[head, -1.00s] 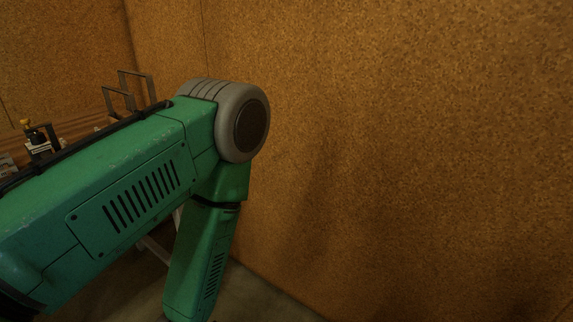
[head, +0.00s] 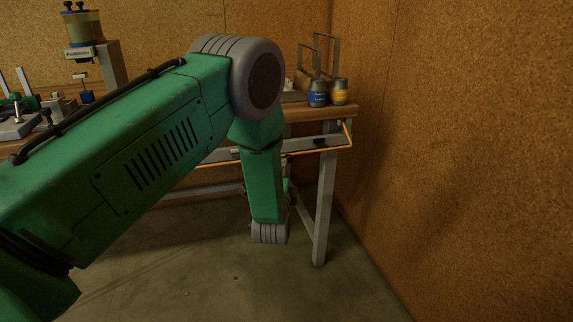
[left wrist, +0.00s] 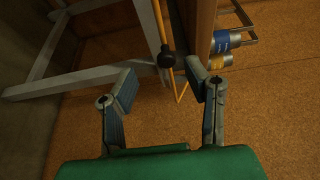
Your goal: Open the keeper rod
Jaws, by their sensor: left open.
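A thin orange rod, which looks like the keeper rod, runs under the bench's front edge in the head view (head: 312,153) and bends up at the right end. It also shows in the left wrist view (left wrist: 158,22), beside a black knob (left wrist: 166,60). My left gripper (left wrist: 160,72) is open. Its two fingers are spread wide, and the knob appears in the gap between their tips. I cannot tell how far beyond the tips it is, and no contact shows. In the head view the fingers are not clear, as my left arm covers much of that area. My right gripper is not in view.
The wooden bench (head: 335,112) stands on grey metal legs (head: 322,200). Blue (head: 318,92) and yellow (head: 339,92) labelled containers stand at its right end, near metal frames (head: 326,50). A corkboard wall (head: 470,150) closes the right side. The floor (head: 230,280) in front is clear.

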